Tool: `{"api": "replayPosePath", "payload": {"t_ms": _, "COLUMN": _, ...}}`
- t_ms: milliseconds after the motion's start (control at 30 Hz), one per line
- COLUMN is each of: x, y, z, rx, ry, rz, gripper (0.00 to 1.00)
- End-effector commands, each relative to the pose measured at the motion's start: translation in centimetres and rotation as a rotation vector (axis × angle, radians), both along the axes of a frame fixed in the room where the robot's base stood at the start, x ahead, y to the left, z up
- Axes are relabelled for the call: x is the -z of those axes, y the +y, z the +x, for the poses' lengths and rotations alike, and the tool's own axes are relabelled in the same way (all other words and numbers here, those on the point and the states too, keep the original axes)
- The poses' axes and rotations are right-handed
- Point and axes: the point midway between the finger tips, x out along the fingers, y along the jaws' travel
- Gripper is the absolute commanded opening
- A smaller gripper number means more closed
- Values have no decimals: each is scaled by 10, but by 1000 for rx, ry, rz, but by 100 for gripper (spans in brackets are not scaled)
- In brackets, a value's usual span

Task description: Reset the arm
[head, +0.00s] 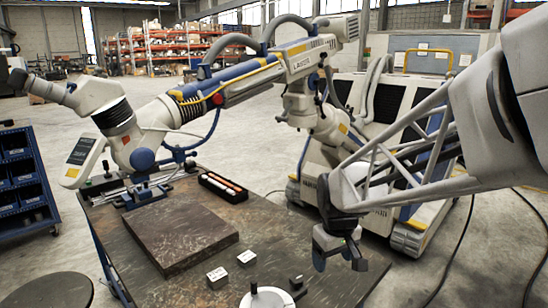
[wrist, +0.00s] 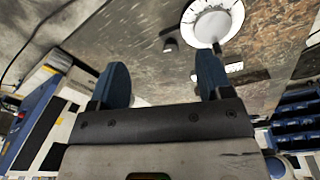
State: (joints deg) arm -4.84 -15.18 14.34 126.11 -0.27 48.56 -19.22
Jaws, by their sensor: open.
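My gripper (head: 340,260) is open and empty above the table's right edge, well apart from the arm's head. In the wrist view its two blue fingers (wrist: 163,82) are spread, with nothing between them. A white dial with a handle (head: 267,298) lies near the table's front; it also shows in the wrist view (wrist: 212,20).
The dark table (head: 285,235) holds a brown slab (head: 180,232), two small white-topped blocks (head: 217,278) (head: 246,258), a small black block (head: 297,283) and a black tray (head: 223,188). A large white machine (head: 390,130) stands behind my gripper. Blue bins (head: 22,180) are at left.

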Motion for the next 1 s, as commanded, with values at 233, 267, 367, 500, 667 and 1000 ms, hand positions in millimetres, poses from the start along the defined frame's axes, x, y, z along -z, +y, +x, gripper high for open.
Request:
{"api": "replayPosePath", "payload": {"t_ms": 233, "x": -26, "y": -17, "z": -59, "rx": 117, "ry": -36, "rz": 12, "gripper": 72}}
{"api": "replayPosePath", "payload": {"t_ms": 267, "x": -29, "y": -19, "z": -65, "rx": 130, "ry": -40, "rz": 15, "gripper": 72}}
{"api": "replayPosePath", "payload": {"t_ms": 367, "x": -36, "y": -24, "z": -89, "rx": 177, "ry": -52, "rz": 20, "gripper": 72}}
{"api": "replayPosePath", "payload": {"t_ms": 500, "x": -43, "y": -31, "z": -122, "rx": 244, "ry": -71, "rz": 29, "gripper": 72}}
{"api": "replayPosePath", "payload": {"t_ms": 667, "x": -47, "y": -38, "z": -159, "rx": 319, "ry": -92, "rz": 41, "gripper": 72}}
{"api": "replayPosePath", "payload": {"t_ms": 1000, "x": -48, "y": -46, "z": -210, "rx": 427, "ry": -122, "rz": 57, "gripper": 72}}
